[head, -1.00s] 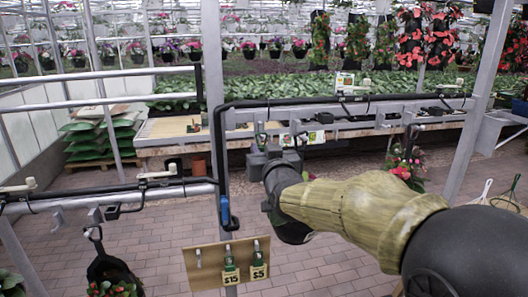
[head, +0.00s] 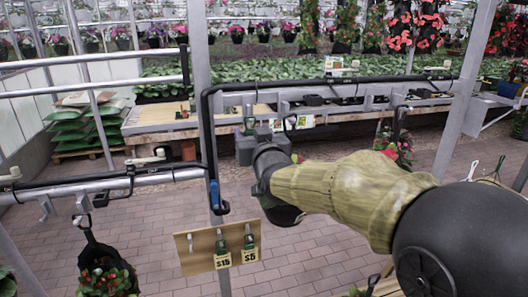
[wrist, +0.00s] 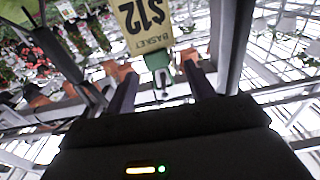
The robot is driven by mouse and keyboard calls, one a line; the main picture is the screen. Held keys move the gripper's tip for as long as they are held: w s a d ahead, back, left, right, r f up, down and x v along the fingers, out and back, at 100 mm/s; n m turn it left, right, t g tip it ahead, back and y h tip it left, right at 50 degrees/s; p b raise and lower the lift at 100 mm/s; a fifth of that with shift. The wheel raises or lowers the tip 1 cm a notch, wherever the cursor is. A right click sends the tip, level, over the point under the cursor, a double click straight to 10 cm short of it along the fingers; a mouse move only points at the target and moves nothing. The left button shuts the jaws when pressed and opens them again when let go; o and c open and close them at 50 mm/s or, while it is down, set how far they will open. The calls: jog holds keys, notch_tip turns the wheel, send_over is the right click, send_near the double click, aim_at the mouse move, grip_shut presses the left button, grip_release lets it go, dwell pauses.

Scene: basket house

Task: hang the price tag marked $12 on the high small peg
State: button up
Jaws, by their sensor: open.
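The $12 price tag (wrist: 145,22) shows upside down in the wrist view. Its green top (wrist: 158,60) and small hook lie between the fingers of my gripper (wrist: 160,85), which is open; I cannot tell whether they touch it. In the head view my gripper (head: 246,148) is above and beyond the wooden board (head: 202,265), and the $12 face is not readable there. The board carries a bare pale peg (head: 190,242) at left. The $15 tag (head: 222,257) and $5 tag (head: 250,254) hang on it to the right.
A grey post with a black pipe (head: 207,130) and blue handle (head: 214,194) rises above the board. A rail (head: 150,180) runs left, with a hanging plant basket (head: 105,275) below. A plant bench (head: 160,122) stands behind. Paved floor (head: 330,250) is open to the right.

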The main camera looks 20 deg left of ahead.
jog(key=b+v, duration=0.6)
jog(key=v, duration=1.1)
jog(key=shift+b, duration=0.4)
jog(key=shift+f, duration=0.1)
jog(key=w+d+f+m+g+h, duration=0.1)
jog(key=d+f+m+g+h, duration=0.2)
jog(key=d+f, duration=0.6)
jog(key=w+d+f+g+h, duration=0.25)
jog(key=d+f+h, duration=0.2)
jog(key=f, duration=0.95)
jog(key=s+d+f+m+g+h, duration=0.2)
jog(key=s+d+f+g, duration=0.5)
jog(key=s+d+f, duration=0.5)
jog(key=shift+d+f+m, duration=0.5)
jog(key=shift+f+m, duration=0.2)
jog(key=shift+f, duration=0.15)
jog(key=shift+h, duration=0.25)
